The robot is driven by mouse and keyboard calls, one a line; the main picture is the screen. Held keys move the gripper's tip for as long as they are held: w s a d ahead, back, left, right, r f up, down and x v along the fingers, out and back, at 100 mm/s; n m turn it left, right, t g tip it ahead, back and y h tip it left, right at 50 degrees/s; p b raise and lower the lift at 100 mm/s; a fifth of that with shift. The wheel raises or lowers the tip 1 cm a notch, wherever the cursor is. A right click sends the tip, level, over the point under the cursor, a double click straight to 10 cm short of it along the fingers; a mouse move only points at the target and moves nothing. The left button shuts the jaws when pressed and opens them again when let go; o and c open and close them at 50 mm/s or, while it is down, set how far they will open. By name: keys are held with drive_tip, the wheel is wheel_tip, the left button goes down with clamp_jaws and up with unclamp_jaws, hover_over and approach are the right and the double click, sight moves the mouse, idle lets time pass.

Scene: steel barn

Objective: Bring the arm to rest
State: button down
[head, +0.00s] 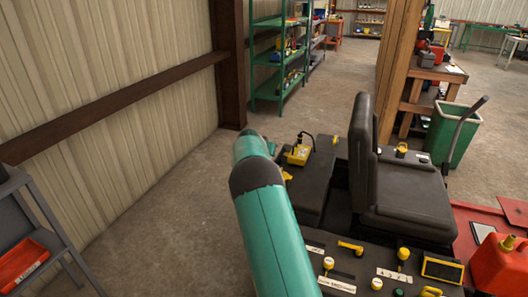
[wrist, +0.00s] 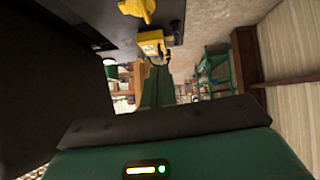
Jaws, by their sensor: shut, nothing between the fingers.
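My teal arm (head: 265,225) reaches forward from the bottom middle of the head view, with its dark joint next to the black fender of a machine. Its far end is largely hidden there behind that joint, so the gripper cannot be made out. In the wrist view, which is upside down, the green hand and dark rail fill the bottom. My gripper (wrist: 156,76) extends from their middle, its fingers shut together and empty. Just past the fingers a small yellow device (wrist: 152,43) shows; it sits on the fender in the head view (head: 298,155). Whether they touch cannot be told.
A black seat (head: 405,205) and yellow-knobbed controls stand close on the right, with a red can (head: 500,265). A grey rack (head: 40,220) stands at left by the metal wall (head: 100,70). Bare concrete floor (head: 175,210) lies left of the arm; green shelving (head: 275,60) stands beyond.

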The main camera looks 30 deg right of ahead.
drive_tip(key=shift+s+a+r, duration=0.1)
drive_tip(key=shift+r, duration=0.1)
drive_tip(key=s+a+r+n+y, duration=0.3)
drive_tip(key=s+a+r+y, duration=0.1)
drive_tip(key=s+a+r, duration=1.55)
drive_tip(key=s+a+f+n+y, duration=0.1)
drive_tip(key=s+a+n, duration=0.1)
drive_tip(key=s+a, duration=0.3)
drive_tip(key=s+a+f+n+y, duration=0.1)
drive_tip(key=s+a, duration=0.5)
drive_tip(key=s, duration=0.8)
drive_tip(key=s+a+f+n+y, duration=0.1)
drive_tip(key=s+a+n, duration=0.3)
drive_tip(key=s, duration=0.5)
drive_tip(key=shift+s+a+y, duration=0.4)
drive_tip(key=shift+a+y, duration=0.1)
drive_tip(key=shift+a, duration=0.3)
